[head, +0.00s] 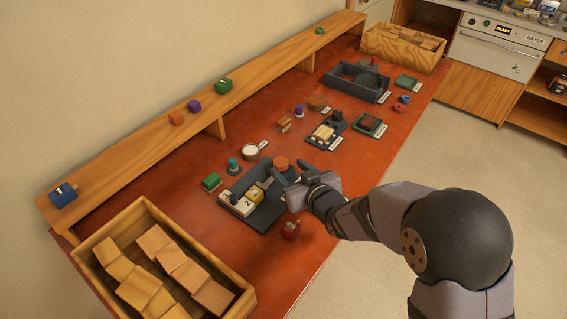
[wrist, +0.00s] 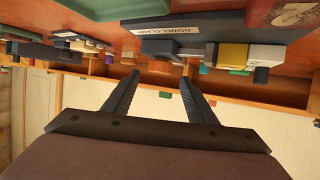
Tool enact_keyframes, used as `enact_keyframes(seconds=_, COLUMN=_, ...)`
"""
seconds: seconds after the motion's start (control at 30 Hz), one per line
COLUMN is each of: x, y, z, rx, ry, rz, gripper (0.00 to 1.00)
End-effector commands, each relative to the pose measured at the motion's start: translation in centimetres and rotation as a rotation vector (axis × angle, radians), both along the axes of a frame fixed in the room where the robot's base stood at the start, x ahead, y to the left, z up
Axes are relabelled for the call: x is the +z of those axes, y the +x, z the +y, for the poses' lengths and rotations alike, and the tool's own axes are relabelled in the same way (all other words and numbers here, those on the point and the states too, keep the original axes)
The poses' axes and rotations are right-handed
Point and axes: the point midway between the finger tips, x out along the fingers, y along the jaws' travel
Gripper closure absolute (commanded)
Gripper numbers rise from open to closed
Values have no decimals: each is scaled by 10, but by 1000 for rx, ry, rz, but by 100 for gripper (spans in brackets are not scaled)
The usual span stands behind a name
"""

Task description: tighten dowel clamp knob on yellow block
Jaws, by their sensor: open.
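The dowel clamp has a dark base (head: 265,215) near the front left of the red-brown table. A yellow block (head: 254,195) sits on it beside white pieces (head: 236,204) marked with numbers. In the wrist view, the picture is inverted; the yellow block (wrist: 232,56) and the label "DOWEL CLAMP" (wrist: 166,30) show at the top. A dark grey part (wrist: 160,48) below the label may be the knob; I cannot tell surely.
An orange round piece (head: 281,162) stands just behind my gripper. A red object (head: 291,230) is near the front edge. A wooden box of blocks (head: 243,304) stands at lower left. A green block (head: 211,182) and a teal piece (head: 233,166) are left of the clamp.

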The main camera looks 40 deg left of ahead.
Motion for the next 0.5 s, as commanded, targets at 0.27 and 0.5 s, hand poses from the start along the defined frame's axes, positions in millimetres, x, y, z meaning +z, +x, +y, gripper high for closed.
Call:
enact_keyframes(seconds=0.27, x=-12, y=13, z=26, rx=0, ry=-1, rz=2, gripper=48)
enact_keyframes(seconds=0.5, x=-17, y=19, z=37, rx=-1, ry=-1, rz=1, gripper=48)
